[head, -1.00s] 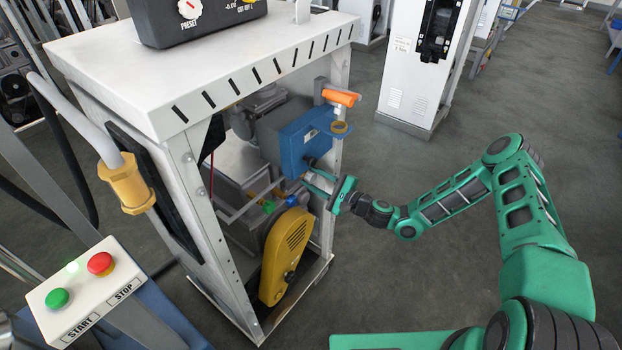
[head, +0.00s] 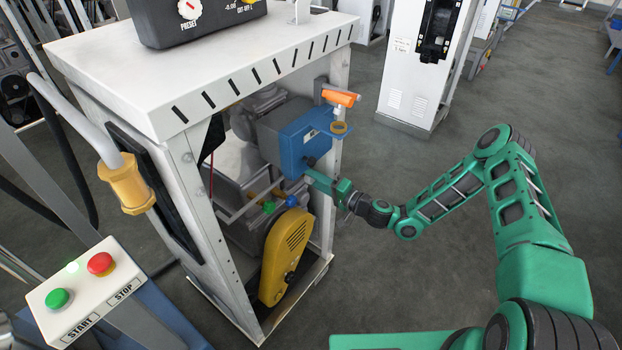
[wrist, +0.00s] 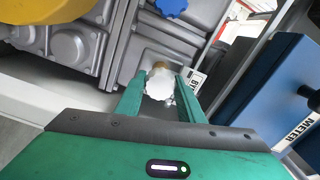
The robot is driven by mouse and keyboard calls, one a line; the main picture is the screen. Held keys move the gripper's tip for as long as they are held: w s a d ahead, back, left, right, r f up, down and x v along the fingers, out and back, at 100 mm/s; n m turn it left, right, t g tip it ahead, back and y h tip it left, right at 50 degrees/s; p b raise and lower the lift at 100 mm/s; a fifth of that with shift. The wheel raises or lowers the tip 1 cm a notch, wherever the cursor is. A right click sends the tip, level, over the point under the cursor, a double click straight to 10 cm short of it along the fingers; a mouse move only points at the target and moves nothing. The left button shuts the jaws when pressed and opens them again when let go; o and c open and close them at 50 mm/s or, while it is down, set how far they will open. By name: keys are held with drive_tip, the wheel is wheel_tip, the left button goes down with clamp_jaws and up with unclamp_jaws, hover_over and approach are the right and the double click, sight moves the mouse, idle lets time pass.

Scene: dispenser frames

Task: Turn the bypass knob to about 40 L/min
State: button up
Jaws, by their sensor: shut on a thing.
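The bypass knob (wrist: 159,86) is a white lobed knob on a short brass-coloured stem in the wrist view. It sits between the two green fingers of my gripper (wrist: 160,76), which is shut on it. A partly hidden white label starting with "BY" (wrist: 197,84) is just right of the right finger. No flow reading can be made out. In the head view my gripper (head: 311,177) reaches into the open side of the white dispenser frame (head: 176,104), below the blue meter (head: 303,145). The knob itself is hidden there.
A blue knob (head: 291,201) and a yellow guard (head: 285,255) lie just below my gripper. An orange part (head: 341,97) sticks out above the meter. The frame's upright post (head: 327,215) stands close beside my gripper.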

drive_tip(key=n, duration=0.5)
drive_tip(key=shift+d+f+n, duration=0.2)
drive_tip(key=shift+f+n, duration=0.05)
drive_tip(key=shift+n, duration=0.05)
idle(0.4)
drive_tip(key=o, duration=1.1)
drive_tip(key=shift+f, duration=0.1)
drive_tip(key=shift+c, duration=0.2)
drive_tip(key=shift+a, duration=0.1)
drive_tip(key=shift+r, duration=0.2)
drive_tip(key=v, duration=1)
drive_tip(key=shift+s+d, duration=0.2)
drive_tip(key=shift+d, duration=0.15)
